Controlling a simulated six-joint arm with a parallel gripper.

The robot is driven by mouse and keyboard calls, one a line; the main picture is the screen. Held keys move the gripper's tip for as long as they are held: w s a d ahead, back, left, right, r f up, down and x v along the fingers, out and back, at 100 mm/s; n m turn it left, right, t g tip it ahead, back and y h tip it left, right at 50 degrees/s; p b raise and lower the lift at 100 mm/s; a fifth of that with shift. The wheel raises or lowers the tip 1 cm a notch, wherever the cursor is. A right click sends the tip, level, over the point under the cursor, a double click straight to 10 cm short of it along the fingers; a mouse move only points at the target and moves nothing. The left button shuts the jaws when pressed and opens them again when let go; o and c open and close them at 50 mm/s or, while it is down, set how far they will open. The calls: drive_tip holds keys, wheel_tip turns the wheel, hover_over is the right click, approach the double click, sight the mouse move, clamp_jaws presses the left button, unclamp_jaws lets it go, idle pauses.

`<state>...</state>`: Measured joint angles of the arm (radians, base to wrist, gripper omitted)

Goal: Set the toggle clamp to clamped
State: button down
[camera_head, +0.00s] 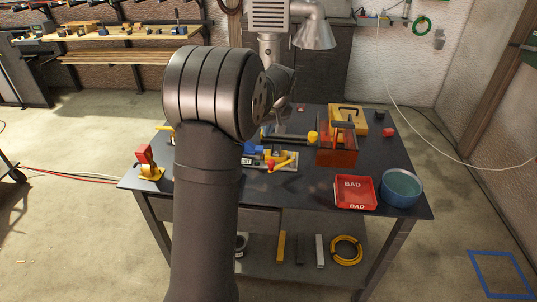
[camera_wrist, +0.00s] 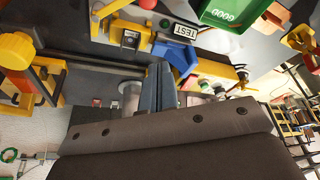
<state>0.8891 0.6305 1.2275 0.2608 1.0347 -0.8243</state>
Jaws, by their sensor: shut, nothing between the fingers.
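The toggle clamp (camera_head: 279,163) sits near the middle of the table on a light base plate. It has a yellow lever with a red part, lying low and slanted; I cannot tell if it is clamped. In the wrist view, yellow parts that look like this clamp (camera_wrist: 118,36) show at upper left of my fingers. A blue part (camera_wrist: 176,54) and a "TEST" label (camera_wrist: 185,30) are beside it. My gripper (camera_wrist: 159,72) is shut and empty, its fingertips close to the blue part in the picture; contact cannot be told. In the head view my gripper is hidden.
A red "BAD" tray (camera_head: 355,192) and blue bowl (camera_head: 401,187) are at front right. A red-and-yellow device (camera_head: 148,163) is at left. A green tray (camera_wrist: 228,14) shows in the wrist view.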

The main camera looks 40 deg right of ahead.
drive_tip(key=shift+f, duration=0.1)
drive_tip(key=a+x, duration=0.1)
drive_tip(key=x, duration=0.9)
drive_tip(key=shift+s+d, duration=0.15)
drive_tip(key=shift+s, duration=1.85)
